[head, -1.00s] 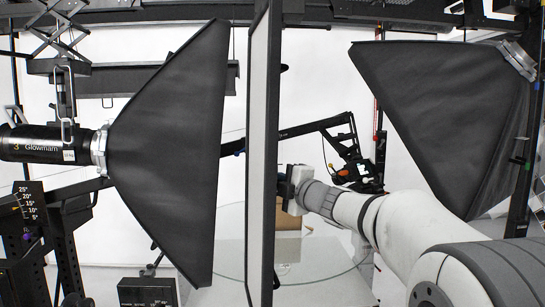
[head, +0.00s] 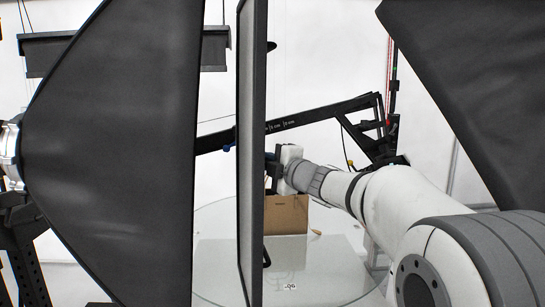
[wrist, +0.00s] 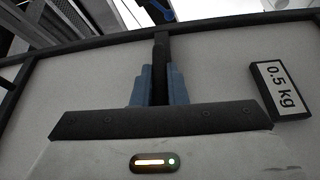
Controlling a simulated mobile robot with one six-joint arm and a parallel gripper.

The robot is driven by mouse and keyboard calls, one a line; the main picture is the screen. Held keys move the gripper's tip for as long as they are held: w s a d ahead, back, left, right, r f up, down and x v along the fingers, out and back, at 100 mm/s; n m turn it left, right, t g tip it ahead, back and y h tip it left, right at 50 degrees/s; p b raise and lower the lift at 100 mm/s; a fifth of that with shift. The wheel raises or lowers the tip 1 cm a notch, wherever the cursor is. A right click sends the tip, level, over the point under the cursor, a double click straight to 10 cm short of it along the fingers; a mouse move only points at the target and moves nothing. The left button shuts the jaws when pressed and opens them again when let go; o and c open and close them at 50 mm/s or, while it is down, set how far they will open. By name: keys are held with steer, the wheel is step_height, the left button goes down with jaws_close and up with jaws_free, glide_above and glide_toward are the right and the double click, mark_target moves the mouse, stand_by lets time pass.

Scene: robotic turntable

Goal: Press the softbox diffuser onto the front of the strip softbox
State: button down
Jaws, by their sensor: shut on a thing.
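The strip softbox (head: 110,150) is a large black fabric hood at the left of the head view, its open front facing right. The softbox diffuser (head: 253,110) is a tall flat panel with a dark frame, upright and nearly edge-on to the right of it. A visible gap separates the two. My gripper (head: 273,172) is behind the panel on its right side. In the wrist view, the blue fingertips of my gripper (wrist: 158,85) are shut on a dark bar on the back of the diffuser (wrist: 225,70). The panel's front face is mostly hidden.
A second dark softbox (head: 490,80) hangs at the upper right, above my arm. A glass turntable (head: 330,260) bears a cardboard box (head: 287,215) behind the panel. A black boom arm (head: 320,118) crosses the background. A "0.5 kg" tag (wrist: 279,88) is on the panel's back.

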mark_target(245, 159)
steer(key=shift+w+r, duration=0.1)
steer(key=shift+r, duration=0.05)
steer(key=shift+d, duration=0.15)
steer(key=shift+s+m, duration=0.2)
steer(key=shift+m, duration=0.2)
steer(key=shift+s+a+r+b, duration=0.1)
steer(key=shift+s+a+b, duration=0.15)
steer(key=shift+a, duration=0.7)
steer(key=shift+s+a+r+b, duration=0.15)
steer(key=shift+a+b, duration=0.1)
steer(key=shift+a, duration=0.7)
steer(key=shift+s+a+r+b, duration=0.15)
steer(key=shift+a+b, duration=0.1)
steer(key=shift+a, duration=0.7)
steer(key=s+a+b, duration=0.1)
steer(key=a+b, duration=0.1)
steer(key=a, duration=0.6)
steer(key=shift+s+a+r+b, duration=0.25)
steer(key=shift+a+r+b, duration=0.1)
steer(key=shift+r+b, duration=0.05)
steer(key=shift+a+b, duration=0.35)
steer(key=shift+a, duration=0.3)
steer(key=shift+r, duration=0.1)
